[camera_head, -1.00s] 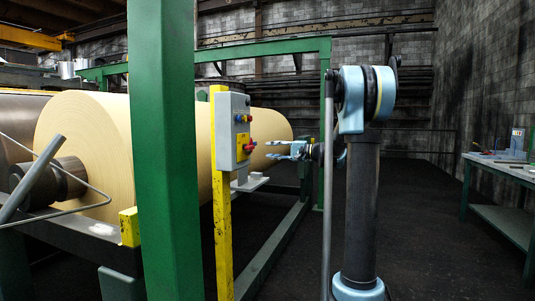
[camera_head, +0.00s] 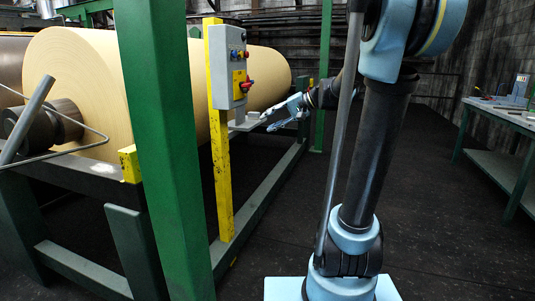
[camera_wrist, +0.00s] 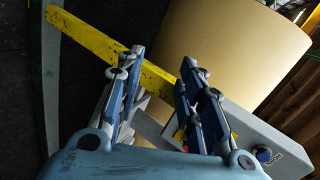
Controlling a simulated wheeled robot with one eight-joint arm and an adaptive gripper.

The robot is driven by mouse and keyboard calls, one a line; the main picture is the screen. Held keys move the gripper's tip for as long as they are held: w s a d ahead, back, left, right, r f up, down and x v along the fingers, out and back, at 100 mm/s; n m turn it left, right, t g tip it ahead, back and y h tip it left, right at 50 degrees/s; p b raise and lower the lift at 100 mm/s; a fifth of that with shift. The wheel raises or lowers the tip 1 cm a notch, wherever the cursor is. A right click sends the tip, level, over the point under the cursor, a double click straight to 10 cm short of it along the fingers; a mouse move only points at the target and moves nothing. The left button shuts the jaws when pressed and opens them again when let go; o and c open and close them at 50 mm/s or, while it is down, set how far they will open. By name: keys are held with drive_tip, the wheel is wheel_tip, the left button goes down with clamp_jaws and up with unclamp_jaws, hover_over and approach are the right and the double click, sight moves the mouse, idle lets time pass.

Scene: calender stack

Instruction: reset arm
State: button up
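My gripper (camera_head: 271,121) is in front of the grey control box, slightly below and to its right in the head view. Its two light-blue and dark fingers point left and a little down. In the wrist view the fingers of my gripper (camera_wrist: 162,75) stand apart with nothing held between them. My arm (camera_head: 372,150) rises from its light-blue base and bends at the top right, partly out of the picture.
The control box (camera_head: 222,75) with coloured buttons and a red switch sits on a yellow post (camera_head: 220,170). A green pillar (camera_head: 165,150) and a large tan roll (camera_head: 75,85) stand left. A workbench (camera_head: 510,115) stands right. Dark floor between is clear.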

drive_tip(key=s+d+f+n+g+h, duration=0.1)
drive_tip(key=s+d+f+h, duration=0.4)
drive_tip(key=s+d+f, duration=0.3)
drive_tip(key=s+d+f+n+h, duration=0.1)
drive_tip(key=s+d+f+h, duration=0.5)
drive_tip(key=s+f, duration=1.1)
drive_tip(key=s+d, duration=0.3)
drive_tip(key=s, duration=0.1)
drive_tip(key=shift+d+f+g+h, duration=0.15)
drive_tip(key=shift+d+g+h, duration=0.15)
drive_tip(key=shift+g, duration=0.1)
drive_tip(key=shift+w+f, duration=0.2)
drive_tip(key=shift+w, duration=0.2)
